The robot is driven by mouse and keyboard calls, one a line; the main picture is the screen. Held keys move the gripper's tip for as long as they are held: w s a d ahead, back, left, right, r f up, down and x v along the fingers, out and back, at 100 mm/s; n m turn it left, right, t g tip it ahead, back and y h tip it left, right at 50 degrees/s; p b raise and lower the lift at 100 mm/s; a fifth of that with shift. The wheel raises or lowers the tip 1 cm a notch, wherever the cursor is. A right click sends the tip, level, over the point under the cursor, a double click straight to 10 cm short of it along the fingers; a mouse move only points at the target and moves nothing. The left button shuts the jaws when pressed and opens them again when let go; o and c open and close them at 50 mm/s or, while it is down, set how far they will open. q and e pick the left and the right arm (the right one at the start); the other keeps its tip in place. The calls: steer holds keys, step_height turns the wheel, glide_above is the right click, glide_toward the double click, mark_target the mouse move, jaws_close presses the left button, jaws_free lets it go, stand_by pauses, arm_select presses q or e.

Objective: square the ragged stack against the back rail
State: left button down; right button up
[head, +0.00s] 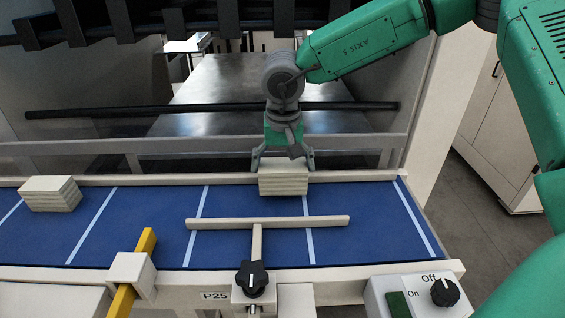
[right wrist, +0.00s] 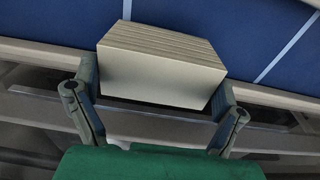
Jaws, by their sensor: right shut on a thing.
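A pale layered stack (head: 283,182) sits on the blue belt close to the back rail (head: 215,179). My right gripper (head: 283,166) is shut on this stack, one finger at each side. In the right wrist view the stack (right wrist: 162,68) lies between the two fingers (right wrist: 160,100), and its layers look nearly even. A second pale stack (head: 49,193) stands at the left end of the belt, slightly turned, with its layers a little uneven. My left gripper is not in view.
A T-shaped pale bar (head: 268,222) lies over the belt in front of the held stack, with a black knob (head: 252,278) on its stem. A yellow bar (head: 146,241) stands at the front left. A switch box (head: 416,294) is at the front right. The belt between the stacks is clear.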

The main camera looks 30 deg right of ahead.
steer(key=shift+s+a+p, duration=0.25)
steer(key=shift+s+p, duration=0.1)
steer(key=shift+p, duration=0.4)
stand_by(0.8)
steer(key=o, duration=1.1)
steer(key=shift+r, duration=0.2)
step_height(320, 180, up, 11)
steer(key=s, duration=0.1)
steer(key=shift+a+r, duration=0.2)
steer(key=shift+a, duration=0.1)
steer(key=shift+s, duration=0.1)
